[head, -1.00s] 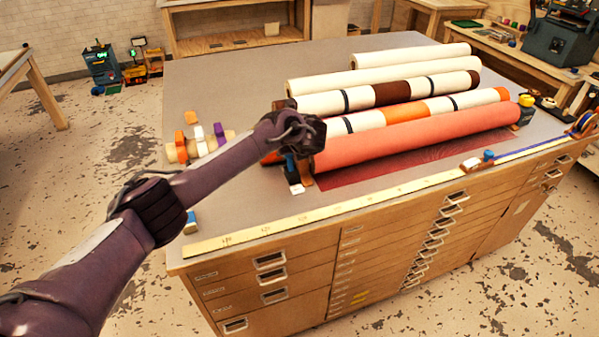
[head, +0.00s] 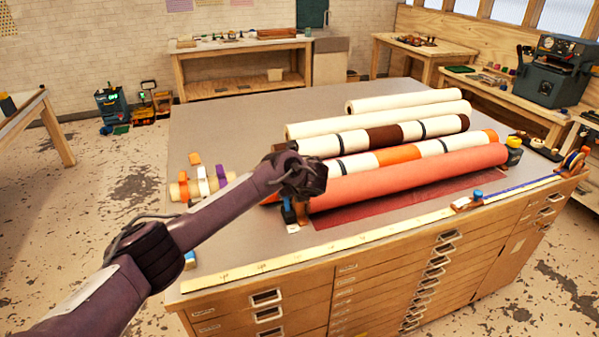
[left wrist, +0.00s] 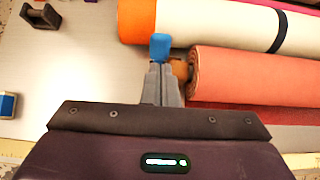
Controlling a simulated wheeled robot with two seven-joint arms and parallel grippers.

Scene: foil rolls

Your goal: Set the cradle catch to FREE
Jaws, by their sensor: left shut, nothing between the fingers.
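The coral-red roll (head: 410,178) lies at the front of the table. At its left end is the cradle end, with a brown-orange block (head: 302,214) and a small blue part (head: 288,213), probably the catch. My left gripper (head: 316,182) is over this end and hides part of it. In the left wrist view my left gripper (left wrist: 161,84) is shut and empty, its fingertips right at the blue part (left wrist: 160,46); I cannot tell whether they touch. The brown-orange block (left wrist: 180,69) sits just right of the fingertips. The catch's setting cannot be read. My right gripper is out of view.
Striped rolls (head: 385,137) and cream rolls (head: 410,101) lie behind the coral-red roll. Small coloured rolls (head: 202,184) stand at the table's left. A yellow ruler (head: 330,250) runs along the front edge. The table (head: 235,115) is clear at back left.

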